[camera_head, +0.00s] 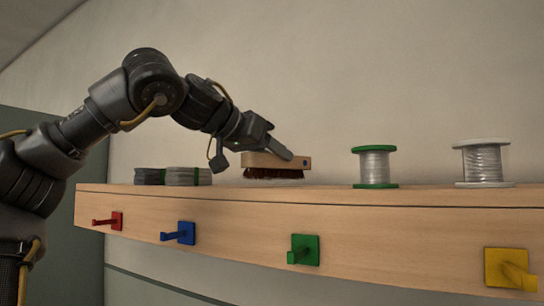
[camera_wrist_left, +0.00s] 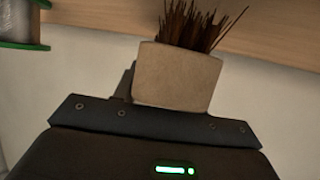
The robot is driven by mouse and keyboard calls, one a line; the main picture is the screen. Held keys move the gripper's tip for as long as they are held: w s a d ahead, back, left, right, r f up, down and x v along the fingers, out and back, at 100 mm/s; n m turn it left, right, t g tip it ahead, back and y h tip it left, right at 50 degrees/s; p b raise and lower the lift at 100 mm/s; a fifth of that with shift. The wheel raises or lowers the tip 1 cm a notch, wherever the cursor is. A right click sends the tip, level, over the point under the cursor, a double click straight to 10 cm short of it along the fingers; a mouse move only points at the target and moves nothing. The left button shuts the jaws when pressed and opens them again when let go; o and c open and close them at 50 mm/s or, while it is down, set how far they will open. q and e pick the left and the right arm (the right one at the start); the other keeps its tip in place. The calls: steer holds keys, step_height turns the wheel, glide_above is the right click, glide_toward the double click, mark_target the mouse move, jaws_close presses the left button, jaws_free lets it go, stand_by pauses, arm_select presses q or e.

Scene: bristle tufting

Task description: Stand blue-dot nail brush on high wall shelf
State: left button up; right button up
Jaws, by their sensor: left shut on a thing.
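The nail brush (camera_head: 262,160) has a pale wooden block with a blue dot at its right end and dark brown bristles pointing down. My left gripper (camera_head: 283,153) is shut on its wooden block. The brush is at the top of the high wall shelf (camera_head: 330,217), bristles close to the shelf top; I cannot tell whether they touch it. In the left wrist view the block's end (camera_wrist_left: 178,78) and the bristles (camera_wrist_left: 200,25) show beyond the gripper. My right gripper is not in view.
Red, blue, green and yellow pegs (camera_head: 305,249) stick out of the shelf front. Shelf top between brush and green spool is clear.

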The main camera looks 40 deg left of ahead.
arm_select(q)
steer(key=shift+s+a+f, duration=0.1)
steer(key=shift+a+f, duration=0.05)
steer(key=shift+f, duration=0.15)
steer(key=shift+s+a+f, duration=0.2)
steer(key=shift+a+f, duration=0.15)
steer(key=shift+f, duration=0.05)
steer(key=shift+w+d, duration=0.1)
steer(key=shift+d, duration=0.2)
steer(key=o, duration=0.9)
steer(key=shift+d, duration=0.1)
steer(key=shift+o, duration=0.9)
steer(key=shift+f, duration=0.1)
steer(key=shift+a, duration=0.25)
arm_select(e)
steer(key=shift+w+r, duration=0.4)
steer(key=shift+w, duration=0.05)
